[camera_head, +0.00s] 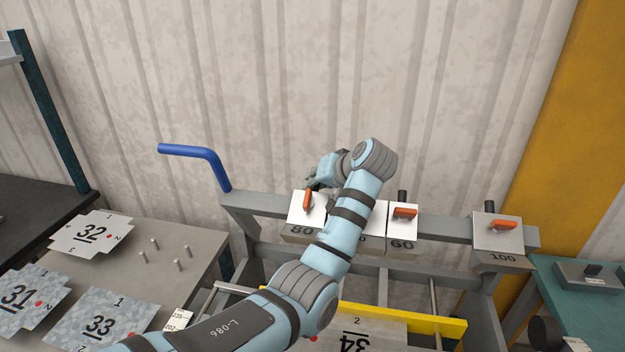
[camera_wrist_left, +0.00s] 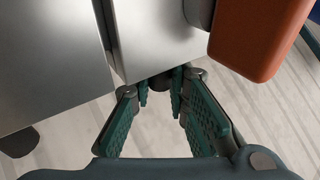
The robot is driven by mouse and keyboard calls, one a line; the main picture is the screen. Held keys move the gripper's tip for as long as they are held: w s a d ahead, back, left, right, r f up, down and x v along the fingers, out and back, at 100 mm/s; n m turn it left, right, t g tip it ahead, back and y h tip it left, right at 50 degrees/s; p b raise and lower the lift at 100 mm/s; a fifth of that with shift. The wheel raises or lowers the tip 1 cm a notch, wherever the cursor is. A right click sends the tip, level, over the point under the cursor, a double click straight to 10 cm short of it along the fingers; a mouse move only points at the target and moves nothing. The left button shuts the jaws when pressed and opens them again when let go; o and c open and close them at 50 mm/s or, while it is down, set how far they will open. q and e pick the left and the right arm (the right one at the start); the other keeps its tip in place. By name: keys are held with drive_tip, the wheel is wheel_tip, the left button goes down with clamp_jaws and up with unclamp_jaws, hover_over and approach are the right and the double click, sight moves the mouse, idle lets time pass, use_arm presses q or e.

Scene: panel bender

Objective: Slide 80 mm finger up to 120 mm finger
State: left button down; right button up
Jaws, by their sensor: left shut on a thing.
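The 80 mm finger (camera_head: 303,212) is a pale block on the grey beam, and its orange lever (camera_head: 308,200) points upright. My left gripper (camera_head: 318,181) is behind its top edge, partly hidden by my arm. In the left wrist view the jaws (camera_wrist_left: 165,92) are shut on a dark post (camera_wrist_left: 161,82) of this finger (camera_wrist_left: 155,40), beside an orange lever (camera_wrist_left: 260,35). Another metal block (camera_wrist_left: 50,65) stands close by, across a narrow dark gap. In the head view a block (camera_head: 374,220) shows partly behind my arm; its label is hidden, so I cannot confirm the 120 mm finger.
The 60 finger (camera_head: 404,222) and, farther right, the 100 finger (camera_head: 497,238) sit on the beam (camera_head: 445,228) with levers sideways. A bare beam stretch lies between them. A blue handle (camera_head: 205,157) rises at left. Numbered plates (camera_head: 88,236) and pegs (camera_head: 166,255) occupy the left table.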

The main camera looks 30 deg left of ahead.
use_arm(q)
drive_tip(key=c, duration=1.5)
unclamp_jaws()
drive_tip(key=shift+a, duration=0.1)
drive_tip(key=shift+c, duration=0.2)
drive_tip(key=shift+w, duration=0.15)
drive_tip(key=v, duration=1.2)
drive_tip(key=shift+f, duration=0.1)
